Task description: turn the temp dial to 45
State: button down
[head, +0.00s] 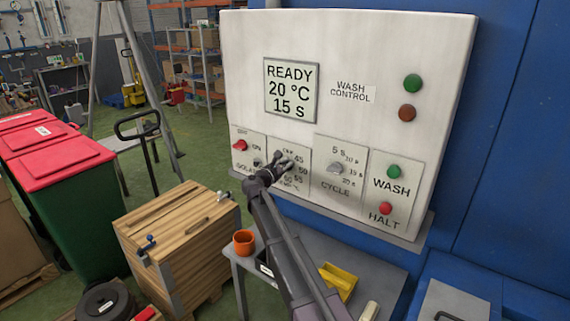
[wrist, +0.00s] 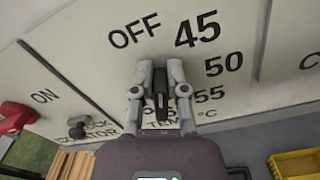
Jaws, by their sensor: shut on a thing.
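The wash control panel (head: 350,60) is white, and its display (head: 291,91) reads READY, 20 °C, 15 S. The temp dial (wrist: 161,85) sits between my fingers, below the marks OFF (wrist: 134,31) and 45 (wrist: 198,29). The marks 50 and 55 run down its right side. My gripper (wrist: 160,78) is shut on the dial, with one finger on each side. It also shows against the panel in the head view (head: 281,163). The fingers hide much of the dial, so I cannot tell exactly where it points.
A red ON switch (head: 240,145) is left of the dial. The grey cycle dial (head: 336,168) and the green WASH (head: 394,171) and red HALT (head: 386,208) buttons are to the right. An orange cup (head: 244,242) and a yellow tray (head: 340,280) are below.

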jog(key=m, duration=0.5)
jog(key=shift+s+d+f, duration=0.3)
jog(key=shift+d+f, duration=0.1)
jog(key=c, duration=0.7)
grip_release()
jog(key=shift+o, duration=0.3)
jog(key=shift+w+f, duration=0.1)
jog(key=shift+w, duration=0.1)
jog(key=shift+s, duration=0.1)
jog(key=shift+s+a, duration=0.1)
jog(key=v, duration=1.1)
jog(key=shift+s+a, duration=0.2)
jog(key=shift+s, duration=0.15)
